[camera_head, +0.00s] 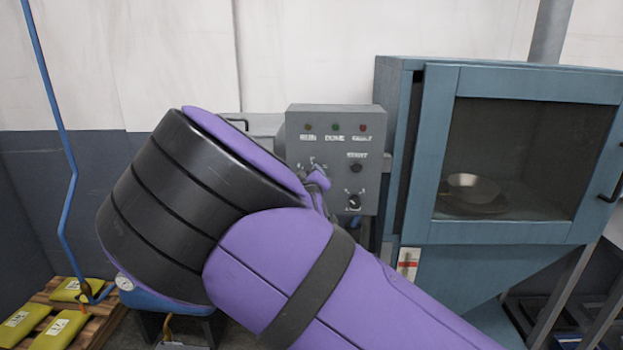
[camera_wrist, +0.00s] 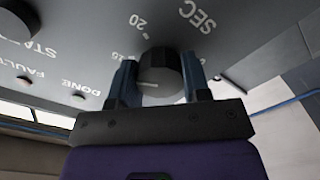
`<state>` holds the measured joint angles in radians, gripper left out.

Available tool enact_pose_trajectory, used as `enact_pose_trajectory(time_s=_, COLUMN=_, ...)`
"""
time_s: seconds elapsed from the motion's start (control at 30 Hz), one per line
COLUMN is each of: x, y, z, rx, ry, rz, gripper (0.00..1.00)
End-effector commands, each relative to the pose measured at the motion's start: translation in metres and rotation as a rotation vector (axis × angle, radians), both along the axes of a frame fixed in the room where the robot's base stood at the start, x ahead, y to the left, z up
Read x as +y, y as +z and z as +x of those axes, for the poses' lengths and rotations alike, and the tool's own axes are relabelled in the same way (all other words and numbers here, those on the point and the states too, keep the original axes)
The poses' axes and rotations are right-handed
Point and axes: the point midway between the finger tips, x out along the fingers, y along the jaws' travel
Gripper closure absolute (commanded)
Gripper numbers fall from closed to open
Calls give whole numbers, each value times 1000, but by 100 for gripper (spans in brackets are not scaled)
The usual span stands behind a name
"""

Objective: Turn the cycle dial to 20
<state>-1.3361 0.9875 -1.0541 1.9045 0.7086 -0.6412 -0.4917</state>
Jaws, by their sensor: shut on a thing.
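The cycle dial (camera_wrist: 166,70) is a dark round knob on a grey panel, seen close in the wrist view. My gripper (camera_wrist: 159,66) is shut on it, with one finger on each side. A short pale line on the knob's face points toward the left finger in the wrist view. Other scale marks are partly hidden by the fingers. In the head view my gripper at the control box (camera_head: 335,118) is small, and the dial is hidden behind it.
The box also carries several lamps, a dark start button (camera_head: 356,168) and a lower black knob (camera_head: 354,202). A blue cabinet (camera_head: 417,150) with a window stands close on the right, with a metal pan (camera_head: 473,187) inside. Yellow bags (camera_head: 68,327) lie on a pallet at lower left.

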Motion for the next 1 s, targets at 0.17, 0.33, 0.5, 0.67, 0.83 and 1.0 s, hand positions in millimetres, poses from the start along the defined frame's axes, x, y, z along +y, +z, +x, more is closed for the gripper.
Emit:
enact_pose_trajectory(time_s=0.17, x=-1, y=-1, z=0, rx=-2, ry=-2, rz=168, gripper=80)
enact_pose_trajectory(time_s=0.33, x=-1, y=-1, z=0, rx=-8, ry=-2, rz=330, gripper=80)
enact_pose_trajectory(time_s=0.5, x=-1, y=-1, z=0, rx=-14, ry=-3, rz=490, gripper=80)
enact_pose_trajectory(time_s=0.67, x=-1, y=-1, z=0, rx=-18, ry=-3, rz=633, gripper=80)
enact_pose_trajectory(time_s=0.83, x=-1, y=-1, z=0, rx=-23, ry=-2, rz=762, gripper=80)
enact_pose_trajectory(time_s=1.0, x=0, y=-1, z=0, rx=-26, ry=-2, rz=859, gripper=80)
